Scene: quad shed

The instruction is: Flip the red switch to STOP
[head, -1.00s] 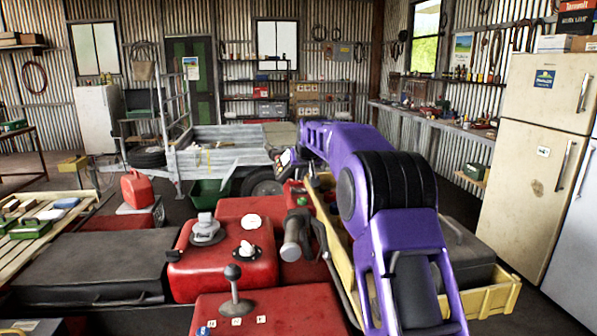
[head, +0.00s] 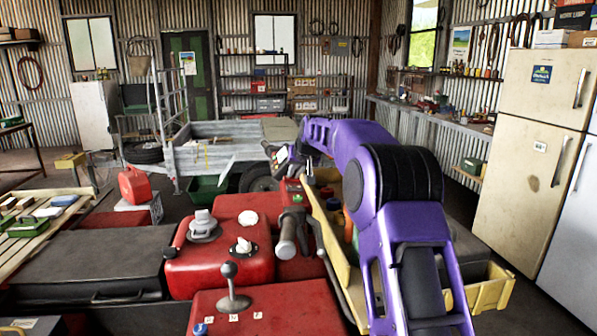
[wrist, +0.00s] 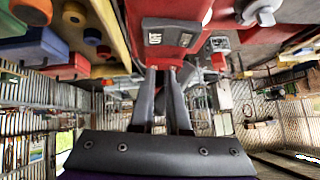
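The red switch housing (wrist: 170,34) is at the top centre of the wrist view, with a dark face and a small white-lettered label at its left. In the head view, the red and black switch housing (head: 293,193) sits on the handlebar beside the dark grip. My gripper (wrist: 167,70) points at the housing, with its two grey fingers just below it in the wrist view. A narrow gap shows between the fingers, with nothing held. I cannot tell whether the tips touch the housing. In the head view my purple arm reaches over the crate and the gripper is small and partly hidden.
The red quad body (head: 222,262) carries a black-knobbed lever (head: 231,290). A grey trailer (head: 213,152) stands behind, a red fuel can (head: 134,186) at left, and a cream fridge (head: 530,160) at right.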

